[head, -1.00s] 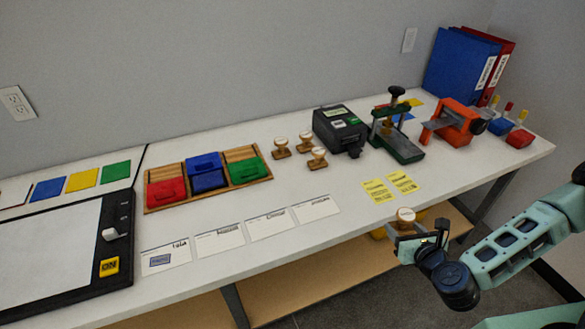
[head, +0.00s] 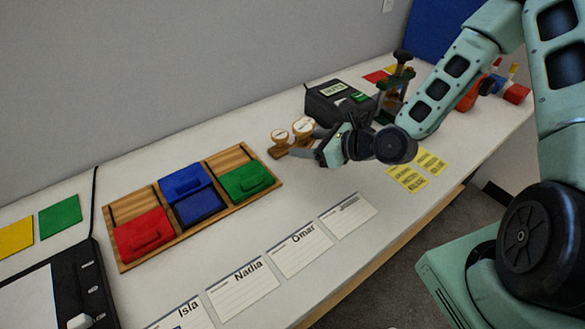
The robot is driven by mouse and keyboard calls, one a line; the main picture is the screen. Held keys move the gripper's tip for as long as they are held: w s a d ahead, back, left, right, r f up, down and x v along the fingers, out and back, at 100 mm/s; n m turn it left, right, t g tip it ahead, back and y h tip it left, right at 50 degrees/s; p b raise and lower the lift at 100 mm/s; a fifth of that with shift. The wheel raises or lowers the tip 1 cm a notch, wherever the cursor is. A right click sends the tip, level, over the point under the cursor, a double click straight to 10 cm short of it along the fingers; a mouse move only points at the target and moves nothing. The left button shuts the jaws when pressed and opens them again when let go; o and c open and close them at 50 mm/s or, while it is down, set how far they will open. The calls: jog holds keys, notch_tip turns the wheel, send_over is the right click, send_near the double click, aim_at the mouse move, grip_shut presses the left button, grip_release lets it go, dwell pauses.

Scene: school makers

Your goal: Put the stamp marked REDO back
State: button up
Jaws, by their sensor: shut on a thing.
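Two wooden stamps with pale round tops show on the white table, the left one (head: 279,138) and one just right of it (head: 303,126). Their lettering is too small to read, so I cannot tell which is marked REDO. My gripper (head: 310,143) is beside them at their right, low over the table and shut on a stamp that its jaws mostly hide. I cannot tell whether that stamp touches the table. The third stamp of the group is not clearly visible behind my gripper.
A wooden tray (head: 126,209) left of the stamps holds red, blue and green ink pads. A black label machine (head: 328,100) and green press (head: 396,85) stand behind my gripper. Name cards (head: 300,250) line the front edge; yellow notes (head: 408,178) lie at right.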

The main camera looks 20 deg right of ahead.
aim_at(307, 175)
notch_tip(307, 175, down, 8)
jog(key=shift+f, duration=0.25)
jog(key=shift+f, duration=0.2)
jog(key=o, duration=0.7)
jog(key=shift+o, duration=0.2)
